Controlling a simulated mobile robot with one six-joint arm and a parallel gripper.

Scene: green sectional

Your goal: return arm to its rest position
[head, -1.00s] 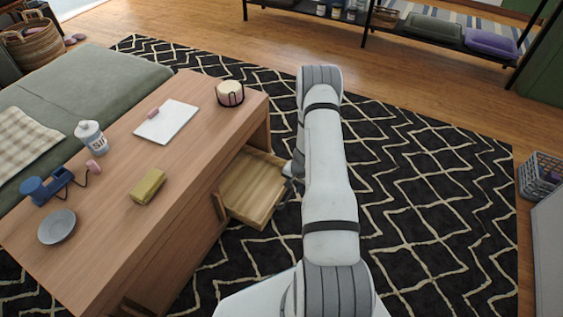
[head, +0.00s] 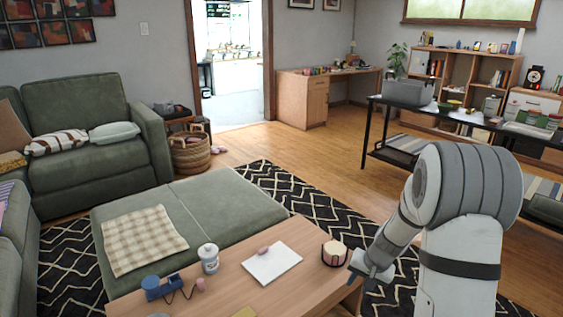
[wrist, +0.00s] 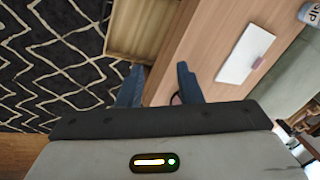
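My white arm rises at the right of the head view, with its grey joint raised. Part of the candle holder shows behind the right finger. The open drawer (wrist: 138,30) shows above the left finger in the wrist view; it is out of sight in the head view.
The table holds a white tablet (head: 272,264), a white jar (head: 208,258) and a blue object (head: 160,288). A green sofa (head: 85,135) stands left. A black table (head: 445,112) stands behind my arm. Wooden floor (head: 300,165) is free in the middle.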

